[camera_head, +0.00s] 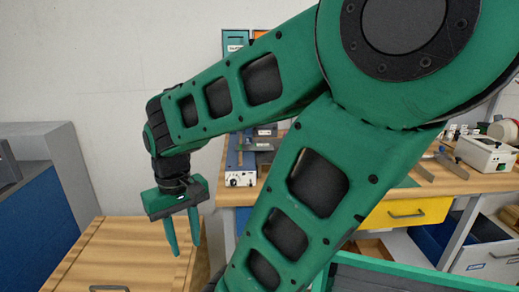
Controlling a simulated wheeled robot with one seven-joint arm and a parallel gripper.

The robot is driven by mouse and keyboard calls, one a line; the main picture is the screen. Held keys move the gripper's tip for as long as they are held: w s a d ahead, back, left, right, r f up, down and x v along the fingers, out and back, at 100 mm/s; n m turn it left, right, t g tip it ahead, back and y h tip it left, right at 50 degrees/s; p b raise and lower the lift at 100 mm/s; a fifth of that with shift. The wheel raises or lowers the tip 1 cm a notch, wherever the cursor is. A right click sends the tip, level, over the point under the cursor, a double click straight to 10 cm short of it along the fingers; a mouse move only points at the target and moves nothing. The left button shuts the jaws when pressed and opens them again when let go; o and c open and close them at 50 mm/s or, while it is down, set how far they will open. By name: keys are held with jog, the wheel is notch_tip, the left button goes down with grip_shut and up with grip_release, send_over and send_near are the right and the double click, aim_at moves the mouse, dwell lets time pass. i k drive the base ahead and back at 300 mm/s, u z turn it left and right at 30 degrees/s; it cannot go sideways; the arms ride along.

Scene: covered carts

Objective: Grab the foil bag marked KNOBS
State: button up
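No foil bag marked KNOBS shows in the head view; my large green arm covers the middle of it. My gripper (184,251) points down over a wooden lid or top (122,247) at the lower left. Its two green fingers are apart and nothing shows between them. A dark handle (109,288) shows at the bottom edge of this wooden piece. I cannot see inside it.
A wooden workbench (481,183) with a yellow drawer (405,212) stands behind my arm. It bears a white box (486,153) and a boxy device (240,179). A blue cabinet (38,227) stands left. A green-rimmed container (399,272) is lower right.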

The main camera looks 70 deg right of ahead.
aim_at(257, 147)
jog(key=k, duration=2.55)
jog(key=z, duration=1)
jog(key=i, duration=1.9)
